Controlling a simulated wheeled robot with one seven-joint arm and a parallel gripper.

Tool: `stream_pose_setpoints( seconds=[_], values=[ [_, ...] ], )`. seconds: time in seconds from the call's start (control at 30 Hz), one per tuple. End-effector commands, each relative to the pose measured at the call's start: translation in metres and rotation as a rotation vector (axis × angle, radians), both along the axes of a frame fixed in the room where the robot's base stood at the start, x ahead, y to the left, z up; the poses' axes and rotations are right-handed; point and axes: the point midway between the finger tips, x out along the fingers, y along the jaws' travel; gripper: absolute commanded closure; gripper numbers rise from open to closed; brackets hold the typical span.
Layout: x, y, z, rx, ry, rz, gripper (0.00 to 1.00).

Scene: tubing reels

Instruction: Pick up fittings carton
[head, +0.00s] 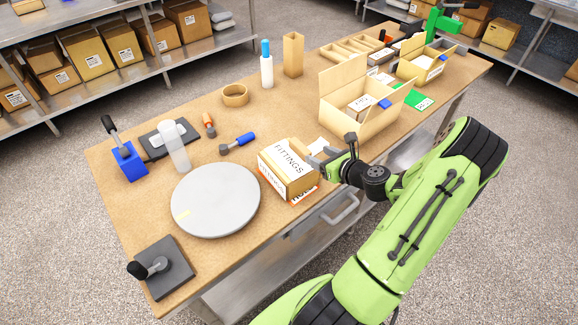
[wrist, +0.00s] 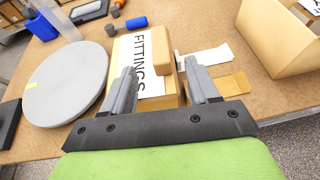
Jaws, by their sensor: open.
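The fittings carton (head: 286,168) is a tan box with a white label reading FITTINGS. It stands near the front edge of the workbench, on something with orange and white print. In the wrist view the carton (wrist: 150,72) lies ahead of and between the fingers of my gripper (wrist: 163,82). In the head view my gripper (head: 322,160) is at the carton's right side. The fingers are open. The left finger overlaps the carton's left part in the wrist view, and I cannot tell whether either finger touches it.
A round grey disc (head: 215,198) lies just left of the carton. An open cardboard box (head: 345,125) stands to the right. A blue-handled tool (head: 238,142) lies behind.

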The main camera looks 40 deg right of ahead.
Motion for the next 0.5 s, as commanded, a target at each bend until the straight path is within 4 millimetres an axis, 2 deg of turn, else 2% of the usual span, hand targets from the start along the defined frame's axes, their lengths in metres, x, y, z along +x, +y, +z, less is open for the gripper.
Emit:
stream_pose_setpoints(
  seconds=[0.03, 0.13, 0.37, 0.5],
  values=[
    [0.013, 0.001, -0.005, -0.002, -0.001, 0.005, 0.40],
    [0.034, 0.000, -0.014, -0.001, 0.000, 0.005, 0.40],
    [0.062, -0.002, -0.026, -0.003, 0.001, 0.005, 0.40],
    [0.087, -0.004, -0.038, -0.004, 0.001, 0.006, 0.40]
  ],
)
